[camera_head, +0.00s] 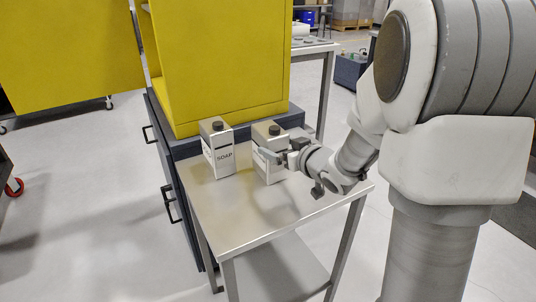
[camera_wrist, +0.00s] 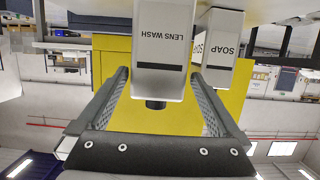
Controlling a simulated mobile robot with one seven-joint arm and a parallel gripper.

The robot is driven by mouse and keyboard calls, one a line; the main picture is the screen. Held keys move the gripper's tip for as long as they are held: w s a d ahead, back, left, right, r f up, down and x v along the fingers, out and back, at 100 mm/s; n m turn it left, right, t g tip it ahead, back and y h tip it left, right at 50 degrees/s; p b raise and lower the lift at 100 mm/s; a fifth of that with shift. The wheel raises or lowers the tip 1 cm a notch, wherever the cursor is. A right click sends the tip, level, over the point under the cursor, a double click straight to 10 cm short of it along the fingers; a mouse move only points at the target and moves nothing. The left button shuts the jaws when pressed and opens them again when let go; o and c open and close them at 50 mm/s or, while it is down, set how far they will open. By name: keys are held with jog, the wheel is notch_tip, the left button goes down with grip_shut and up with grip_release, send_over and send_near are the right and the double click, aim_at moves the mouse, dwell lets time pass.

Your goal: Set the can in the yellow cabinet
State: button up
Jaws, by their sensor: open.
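Two silver-grey square cans with black caps stand upright on the small metal table (camera_head: 225,232). The lens wash can (camera_head: 270,172) is on the right in the head view, partly hidden by my gripper (camera_head: 277,156). The soap can (camera_head: 217,158) stands left of it. In the wrist view, which is upside down, the lens wash can (camera_wrist: 160,50) is between the open fingers of my gripper (camera_wrist: 160,76), with gaps on both sides. The soap can (camera_wrist: 222,48) is behind it to the right. The yellow cabinet (camera_head: 225,60) stands behind the cans; its interior is mostly hidden.
The cabinet rests on a dark grey drawer unit (camera_head: 180,148) touching or close behind the table. A large yellow panel (camera_head: 70,55), perhaps its open door, extends left. Another metal table (camera_head: 326,85) stands behind right.

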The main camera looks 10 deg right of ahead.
jog(key=shift+w+a+f, duration=0.2)
jog(key=shift+w, duration=0.35)
jog(key=b+x, duration=0.1)
jog(key=x, duration=0.1)
jog(key=f+b+x, duration=0.1)
jog(key=x, duration=0.1)
jog(key=shift+w, duration=0.5)
grip_shut()
jog(key=shift+r, duration=0.1)
